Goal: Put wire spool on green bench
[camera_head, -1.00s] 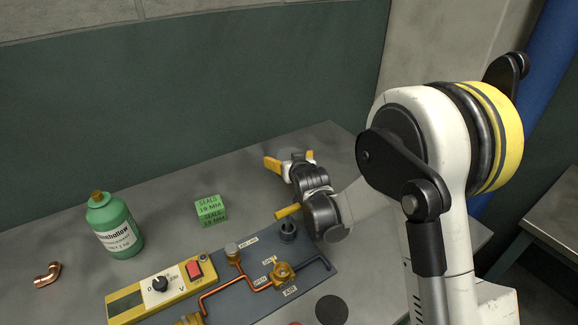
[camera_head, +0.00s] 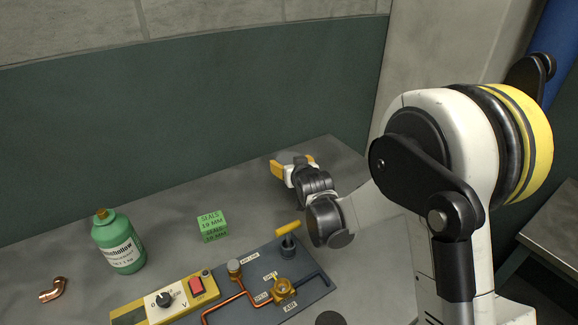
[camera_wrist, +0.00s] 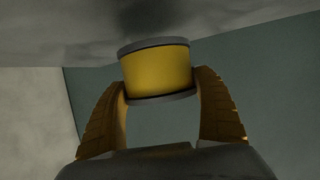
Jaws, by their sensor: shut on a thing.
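The wire spool, a yellow drum with grey flanges (camera_wrist: 157,70), shows in the wrist view between the two orange-yellow fingers of my gripper (camera_wrist: 160,85). The fingers are shut on its sides. In the head view my gripper (camera_head: 294,162) is at the far right part of the grey worktable (camera_head: 165,225). There the spool is only a small grey patch between the fingers, and I cannot tell whether it touches the table. No surface stands out clearly as a green bench; the large dark green area is the wall panel.
A panel with copper pipes (camera_head: 262,286) and a yellow-handled valve (camera_head: 288,236) lies in front of my gripper. Another grey table (camera_head: 545,220) is at the right.

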